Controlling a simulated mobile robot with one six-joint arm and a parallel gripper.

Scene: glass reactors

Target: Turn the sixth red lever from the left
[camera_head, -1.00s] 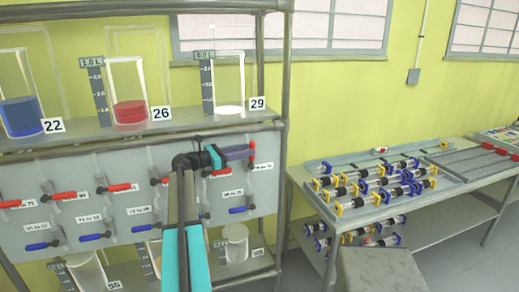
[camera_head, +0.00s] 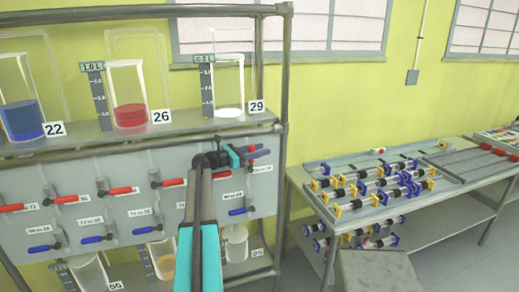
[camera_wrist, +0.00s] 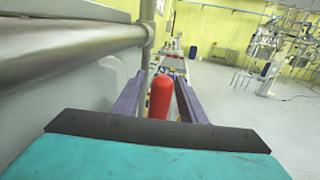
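A row of red levers runs along the grey panel (camera_head: 150,215); one red lever (camera_head: 120,190) is left of centre and another (camera_head: 172,183) is just left of my arm. The row's left end is cut off by the picture edge. In the wrist view that red lever handle (camera_wrist: 161,98) lies between the two purple fingers of my gripper (camera_wrist: 161,85). Narrow gaps seem to show on both sides, so the fingers are around it, not clamped.
Blue levers (camera_head: 98,239) form a lower row. Above the panel, a shelf (camera_head: 190,125) holds glass vessels, with a metal post (camera_head: 284,100) right of my gripper. A grey rail (camera_wrist: 70,50) runs close by on the left in the wrist view. A table (camera_head: 450,185) with cylindrical parts stands right.

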